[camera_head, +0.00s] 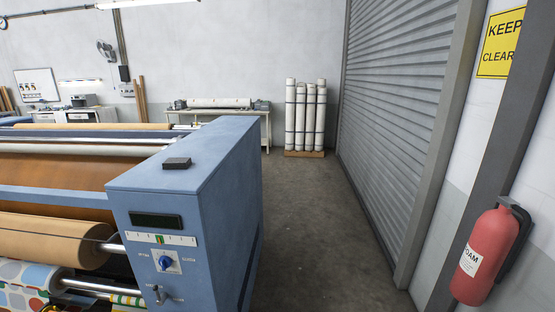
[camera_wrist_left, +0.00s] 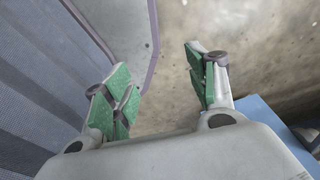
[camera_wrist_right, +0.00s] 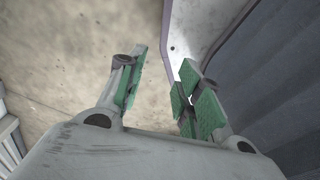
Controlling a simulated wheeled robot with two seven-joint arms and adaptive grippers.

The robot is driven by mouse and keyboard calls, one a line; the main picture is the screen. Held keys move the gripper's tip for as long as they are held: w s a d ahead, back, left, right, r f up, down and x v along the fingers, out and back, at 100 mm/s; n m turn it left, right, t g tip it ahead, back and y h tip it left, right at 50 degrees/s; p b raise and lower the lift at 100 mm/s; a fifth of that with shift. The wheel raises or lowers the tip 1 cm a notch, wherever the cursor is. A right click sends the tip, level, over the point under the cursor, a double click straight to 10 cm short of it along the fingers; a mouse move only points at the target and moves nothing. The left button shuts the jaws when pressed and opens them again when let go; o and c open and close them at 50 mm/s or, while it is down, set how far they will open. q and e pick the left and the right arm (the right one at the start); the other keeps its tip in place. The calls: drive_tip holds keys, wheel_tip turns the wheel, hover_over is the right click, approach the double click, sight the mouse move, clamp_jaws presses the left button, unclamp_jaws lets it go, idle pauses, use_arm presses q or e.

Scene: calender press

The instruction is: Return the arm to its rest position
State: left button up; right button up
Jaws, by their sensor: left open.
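Neither arm nor gripper shows in the head view. In the left wrist view my left gripper (camera_wrist_left: 157,88) has its green-padded fingers well apart, with nothing between them. In the right wrist view my right gripper (camera_wrist_right: 160,90) also has its green-padded fingers apart and the gap is empty. The concrete floor lies below both grippers. The blue calender press (camera_head: 188,205) stands at the left of the head view, with a blue selector knob (camera_head: 165,262) on its end panel. A blue surface (camera_wrist_left: 262,118) shows at the right of the left wrist view.
A brown roll (camera_head: 50,240) lies in the press. A dark box (camera_head: 177,163) sits on its cabinet. A roller shutter (camera_head: 395,110) and a red fire extinguisher (camera_head: 486,256) are at the right. Wrapped rolls (camera_head: 305,115) stand at the back. The floor aisle (camera_head: 310,230) is clear.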

use_arm(q)
drive_tip(key=s+a+r+p, duration=0.1)
drive_tip(key=s+r+p, duration=0.2)
drive_tip(key=s+p, duration=0.2)
drive_tip(key=shift+s+a+r, duration=0.15)
drive_tip(key=shift+s+r, duration=0.05)
drive_tip(key=shift+s, duration=0.45)
use_arm(e)
drive_tip(key=s+d+r, duration=0.1)
drive_tip(key=s+r, duration=0.2)
drive_tip(key=s, duration=0.3)
drive_tip(key=shift+s+d+r, duration=0.15)
drive_tip(key=shift+r, duration=0.05)
use_arm(q)
drive_tip(key=shift+s, duration=0.1)
